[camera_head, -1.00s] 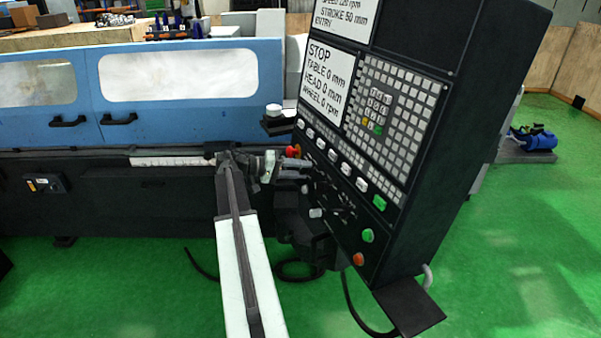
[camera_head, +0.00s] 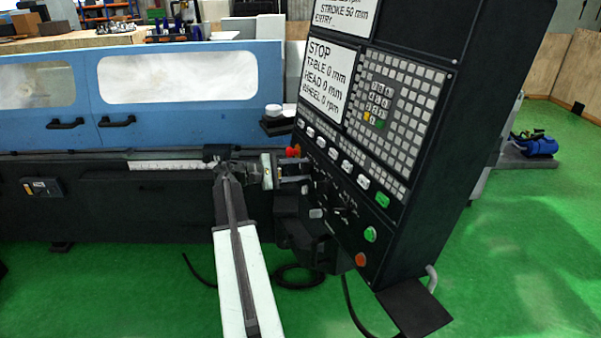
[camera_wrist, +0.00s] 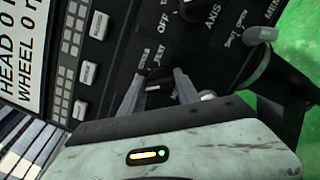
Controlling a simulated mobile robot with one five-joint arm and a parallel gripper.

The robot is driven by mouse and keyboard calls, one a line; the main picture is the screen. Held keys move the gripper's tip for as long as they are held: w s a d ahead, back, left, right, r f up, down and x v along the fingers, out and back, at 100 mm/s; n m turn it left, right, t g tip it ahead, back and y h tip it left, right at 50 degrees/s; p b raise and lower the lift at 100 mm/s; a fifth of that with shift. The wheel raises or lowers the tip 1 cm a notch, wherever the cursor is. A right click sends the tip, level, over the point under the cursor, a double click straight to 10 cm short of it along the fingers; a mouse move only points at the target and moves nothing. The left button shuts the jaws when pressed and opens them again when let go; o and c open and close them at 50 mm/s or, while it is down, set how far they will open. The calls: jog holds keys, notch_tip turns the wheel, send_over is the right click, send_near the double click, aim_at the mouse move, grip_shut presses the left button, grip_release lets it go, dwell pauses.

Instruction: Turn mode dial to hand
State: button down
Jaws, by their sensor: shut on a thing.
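The control panel (camera_head: 405,115) of the grinder stands tilted at the right in the head view. My gripper (camera_head: 306,178) reaches its lower left part, at the row of dark dials. In the wrist view my gripper (camera_wrist: 158,84) has one finger on each side of a small black dial (camera_wrist: 158,92), taken as the mode dial, and is shut on it. Small labels sit above the dial, too blurred to read surely. The dial's pointer is largely hidden between the fingers.
A red button (camera_head: 293,151) is close above my gripper. White keys (camera_wrist: 98,25) are at the left. The blue grinder doors (camera_head: 190,85) stand behind my arm.

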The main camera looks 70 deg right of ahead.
jog(key=n+h+b, duration=0.1)
jog(key=n, duration=0.4)
jog(key=shift+n, duration=0.3)
dwell(0.4)
jog(key=c, duration=0.9)
grip_release()
jog(key=v, duration=0.7)
jog(key=shift+w+a, duration=0.3)
